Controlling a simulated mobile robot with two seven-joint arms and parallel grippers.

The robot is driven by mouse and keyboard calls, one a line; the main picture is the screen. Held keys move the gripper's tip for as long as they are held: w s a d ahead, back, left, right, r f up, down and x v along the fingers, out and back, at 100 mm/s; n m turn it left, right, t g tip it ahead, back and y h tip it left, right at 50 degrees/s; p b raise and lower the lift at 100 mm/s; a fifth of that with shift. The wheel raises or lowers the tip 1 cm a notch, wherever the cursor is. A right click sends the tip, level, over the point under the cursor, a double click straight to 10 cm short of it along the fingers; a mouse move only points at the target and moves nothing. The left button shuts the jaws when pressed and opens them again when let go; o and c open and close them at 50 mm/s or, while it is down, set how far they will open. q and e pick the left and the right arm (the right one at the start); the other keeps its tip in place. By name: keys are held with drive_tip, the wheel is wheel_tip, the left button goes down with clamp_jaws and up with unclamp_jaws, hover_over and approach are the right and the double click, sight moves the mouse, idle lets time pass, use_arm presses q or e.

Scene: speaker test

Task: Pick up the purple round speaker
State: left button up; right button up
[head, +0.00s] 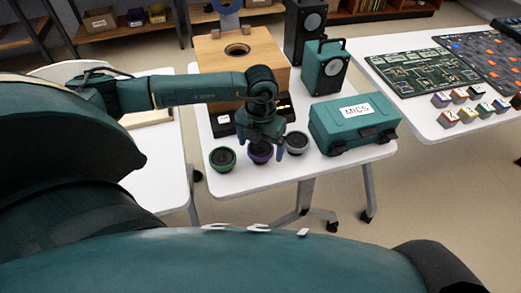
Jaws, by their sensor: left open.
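The purple round speaker (261,154) sits on the white table (310,171) near its front edge, between a green round speaker (223,159) on its left and a grey-white round speaker (296,142) on its right. My left gripper (264,148) is open and points down over the purple speaker, hiding part of its top. I cannot tell whether the fingers touch the speaker. My right gripper is not in view.
A teal MICS case (354,122) stands to the right. Behind are a teal speaker (324,68), a black speaker (304,28) and a wooden box (220,58). A second table (386,50) at right holds circuit boards and several small blocks.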

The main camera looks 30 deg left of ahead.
use_arm(q)
drive_tip(key=shift+c, duration=0.3)
drive_tip(key=c, duration=1.2)
drive_tip(key=shift+c, duration=0.2)
drive_tip(key=shift+r, duration=0.1)
